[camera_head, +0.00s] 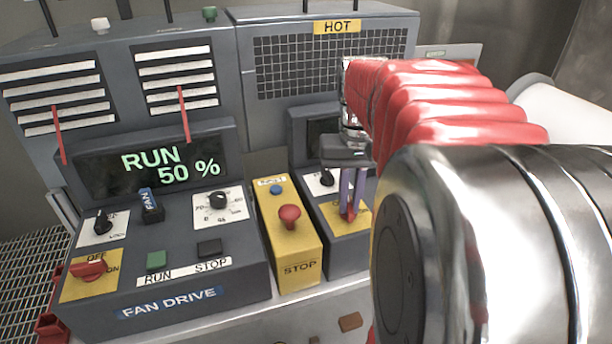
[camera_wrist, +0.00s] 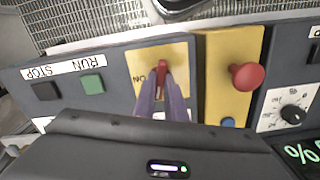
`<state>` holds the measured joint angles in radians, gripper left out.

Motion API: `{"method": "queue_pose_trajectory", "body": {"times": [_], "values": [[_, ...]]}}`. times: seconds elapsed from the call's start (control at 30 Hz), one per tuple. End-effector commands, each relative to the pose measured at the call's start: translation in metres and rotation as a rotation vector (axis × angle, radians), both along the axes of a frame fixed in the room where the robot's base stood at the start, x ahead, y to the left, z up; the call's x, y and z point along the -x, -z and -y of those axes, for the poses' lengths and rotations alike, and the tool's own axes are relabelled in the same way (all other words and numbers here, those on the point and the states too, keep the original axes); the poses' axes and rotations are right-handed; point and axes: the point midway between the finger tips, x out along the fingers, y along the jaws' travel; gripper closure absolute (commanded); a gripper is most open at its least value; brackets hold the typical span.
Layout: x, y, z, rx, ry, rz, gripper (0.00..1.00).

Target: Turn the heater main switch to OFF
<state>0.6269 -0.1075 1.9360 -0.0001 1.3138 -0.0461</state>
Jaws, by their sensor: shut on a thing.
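The heater main switch is a red handle on a yellow plate. It shows in the wrist view (camera_wrist: 162,71) and as a sliver of red in the head view (camera_head: 351,216). My gripper (camera_head: 351,208) reaches down from above, its purple fingers shut on the handle from both sides; the fingers also show in the wrist view (camera_wrist: 162,88). In the wrist view the handle runs up and down the picture, with the inverted word ON left of it. The OFF mark is hidden. The heater's small display (camera_head: 318,130) is partly hidden by my arm.
A yellow STOP box (camera_head: 287,255) with a red button (camera_head: 289,213) stands just left of the heater panel. Left of it is the fan drive panel (camera_head: 190,290), reading RUN 50 %, with its own red switch (camera_head: 88,270). The heater mesh (camera_head: 300,68), marked HOT, stands behind.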

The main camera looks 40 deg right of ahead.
Motion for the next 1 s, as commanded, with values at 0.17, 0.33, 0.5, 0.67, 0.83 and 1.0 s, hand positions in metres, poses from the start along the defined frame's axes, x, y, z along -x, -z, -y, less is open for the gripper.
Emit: {"method": "queue_pose_trajectory", "body": {"times": [0.17,0.33,0.5,0.67,0.83,1.0], "values": [[-0.0010,-0.0011,0.0003,0.002,-0.141,0.003,1.00],[-0.0011,-0.0012,0.0003,0.003,-0.237,0.004,1.00],[-0.0013,-0.0012,0.0002,0.003,-0.292,0.004,1.00],[-0.0013,-0.0013,0.0002,0.003,-0.311,0.004,1.00],[-0.0014,-0.0013,0.0002,0.003,-0.313,0.004,1.00],[-0.0015,-0.0014,0.0001,0.004,-0.313,0.005,0.88]]}}
